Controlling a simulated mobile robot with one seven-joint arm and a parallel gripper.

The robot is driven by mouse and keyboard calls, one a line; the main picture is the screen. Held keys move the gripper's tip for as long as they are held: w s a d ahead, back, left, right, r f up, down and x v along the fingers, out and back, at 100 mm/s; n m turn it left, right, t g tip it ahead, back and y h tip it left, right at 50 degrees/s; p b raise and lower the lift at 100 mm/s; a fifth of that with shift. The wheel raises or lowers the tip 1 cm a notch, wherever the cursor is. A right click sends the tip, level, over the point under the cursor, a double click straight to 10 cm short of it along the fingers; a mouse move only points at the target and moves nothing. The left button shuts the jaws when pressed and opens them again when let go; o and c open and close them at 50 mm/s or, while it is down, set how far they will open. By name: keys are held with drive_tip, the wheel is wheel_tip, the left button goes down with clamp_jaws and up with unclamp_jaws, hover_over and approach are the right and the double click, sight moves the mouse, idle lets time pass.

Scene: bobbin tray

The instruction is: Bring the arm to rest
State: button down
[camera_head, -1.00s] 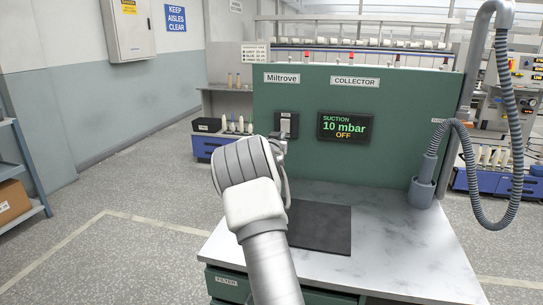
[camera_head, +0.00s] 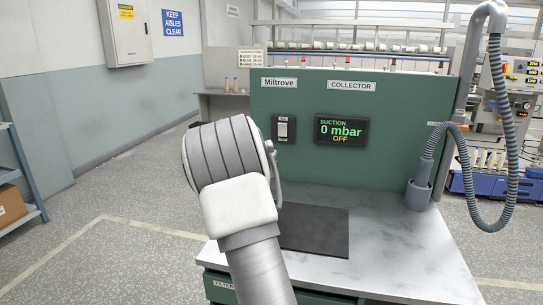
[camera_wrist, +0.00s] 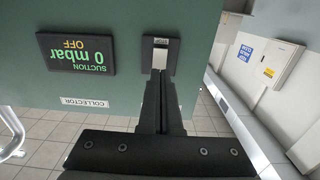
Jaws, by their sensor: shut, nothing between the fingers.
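My gripper (camera_wrist: 161,78) shows in the wrist view, its two dark fingers together with nothing between them. In that view the fingertips point at the white rocker switch (camera_wrist: 160,43) on its dark plate; I cannot tell whether they touch it. In the head view my arm stands in front of the bench and hides the gripper. The switch (camera_head: 283,129) shows there to the right of my arm, clear of it. The suction display (camera_head: 341,130) reads 0 mbar and OFF.
The green panel (camera_head: 400,160) stands at the back of the bench top (camera_head: 400,240), which holds a dark mat (camera_head: 318,232). A grey hose (camera_head: 476,200) hangs from a post at the right, its nozzle in a holder (camera_head: 418,195). The floor at the left is open.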

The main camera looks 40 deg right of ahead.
idle(0.5)
drive_tip(key=s+a+r+n+y, duration=0.2)
drive_tip(key=s+a+y, duration=0.15)
drive_tip(key=a, duration=0.45)
drive_tip(key=s+a+r+n+y, duration=0.1)
drive_tip(key=s+a+y, duration=0.25)
drive_tip(key=a, duration=0.45)
drive_tip(key=s+a+r+n+y, duration=0.2)
drive_tip(key=s+a+y, duration=0.15)
drive_tip(key=a, duration=0.45)
drive_tip(key=s+a+f+n+g+y, duration=0.15)
drive_tip(key=s+a, duration=0.25)
drive_tip(key=s, duration=0.5)
drive_tip(key=s+a+f+n+g+p, duration=0.1)
drive_tip(key=s+a+f+n+g, duration=0.2)
drive_tip(key=s, duration=0.7)
drive_tip(key=s+a+f+n+g+y, duration=0.1)
drive_tip(key=s+a+g, duration=0.1)
drive_tip(key=s+a, duration=0.5)
wheel_tip(320, 180, up, 12)
drive_tip(key=s+d+p, duration=0.1)
drive_tip(key=d+p, duration=0.1)
drive_tip(key=p, duration=0.9)
drive_tip(key=shift+s, duration=0.3)
